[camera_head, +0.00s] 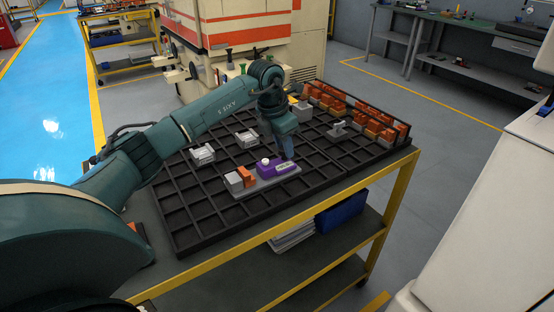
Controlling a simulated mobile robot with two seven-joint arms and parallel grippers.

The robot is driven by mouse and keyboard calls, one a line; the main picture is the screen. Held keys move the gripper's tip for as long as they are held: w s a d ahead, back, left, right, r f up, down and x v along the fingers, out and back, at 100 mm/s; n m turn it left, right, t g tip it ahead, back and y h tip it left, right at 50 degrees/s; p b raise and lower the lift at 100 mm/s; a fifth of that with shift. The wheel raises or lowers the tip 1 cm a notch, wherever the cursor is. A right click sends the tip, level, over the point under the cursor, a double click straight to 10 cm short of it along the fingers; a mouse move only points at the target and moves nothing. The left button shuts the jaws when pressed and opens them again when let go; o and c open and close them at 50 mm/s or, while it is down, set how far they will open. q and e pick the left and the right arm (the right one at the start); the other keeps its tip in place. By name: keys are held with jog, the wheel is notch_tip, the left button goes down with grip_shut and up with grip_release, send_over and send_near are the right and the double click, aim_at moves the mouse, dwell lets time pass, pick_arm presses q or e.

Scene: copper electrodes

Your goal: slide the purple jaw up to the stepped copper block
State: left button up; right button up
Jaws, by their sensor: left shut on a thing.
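The purple jaw (274,169) sits on a grey base plate (275,181) on the near middle part of the black grid tray. The stepped copper block (246,176) stands on the same base, just left of the jaw, against a grey fixed block (234,182). A small gap seems to show between copper and jaw; I cannot tell whether they touch. My left gripper (284,156) reaches down from above and is shut at the right part of the jaw, its fingertips partly hidden. My right gripper is not in view.
The black grid tray (190,226) covers a yellow-framed cart. Several copper electrodes (372,122) stand in its far right cells. Two grey blocks (203,154) (246,138) and a grey fixture (337,128) stand in other cells. The near left cells are empty.

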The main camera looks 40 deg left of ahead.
pick_arm(q)
jog(key=shift+s+a, duration=0.3)
jog(key=shift+s, duration=0.35)
jog(key=shift+s+a, duration=0.25)
jog(key=shift+s, duration=0.3)
jog(key=o, duration=0.8)
jog(key=p+v, duration=0.1)
jog(key=v, duration=0.1)
jog(key=w+p+v, duration=0.1)
jog(key=p+v, duration=0.2)
jog(key=v, duration=0.1)
jog(key=shift+w+d+r+p, duration=0.1)
jog(key=shift+d+r+p, duration=0.05)
jog(key=shift+d+p, duration=0.15)
